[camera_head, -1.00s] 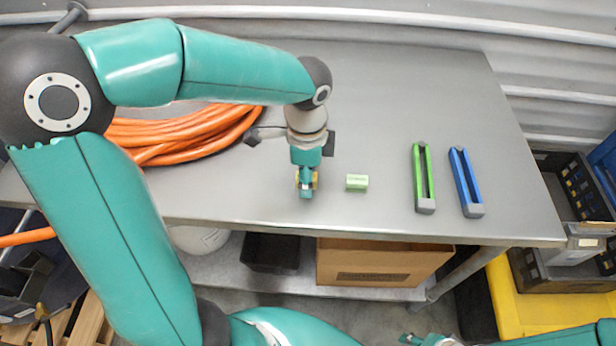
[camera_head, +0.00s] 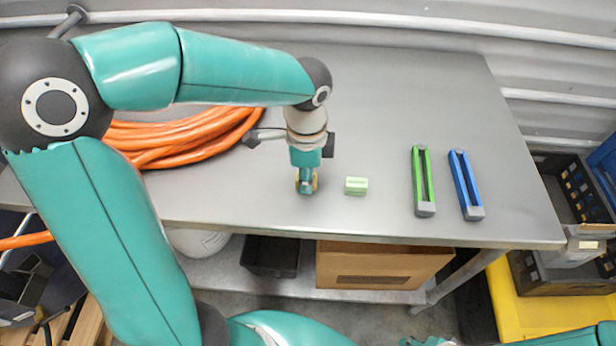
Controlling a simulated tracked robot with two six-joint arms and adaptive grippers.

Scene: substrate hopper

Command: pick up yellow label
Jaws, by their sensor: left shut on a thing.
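The yellow label (camera_head: 315,182) is mostly hidden by my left gripper; only small yellow parts show at the sides of the fingers. My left gripper (camera_head: 306,186) points down over the front part of the grey table and is shut on the yellow label. I cannot tell how far the label is above the tabletop. Part of my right gripper (camera_head: 425,341) shows at the bottom edge, low and in front of the table; its jaws are not clear.
A pale green block (camera_head: 356,186) lies just right of my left gripper. A green holder (camera_head: 423,182) and a blue holder (camera_head: 466,185) lie further right on the table (camera_head: 400,90). A coiled orange hose (camera_head: 190,135) lies to the left. The table's back middle is clear.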

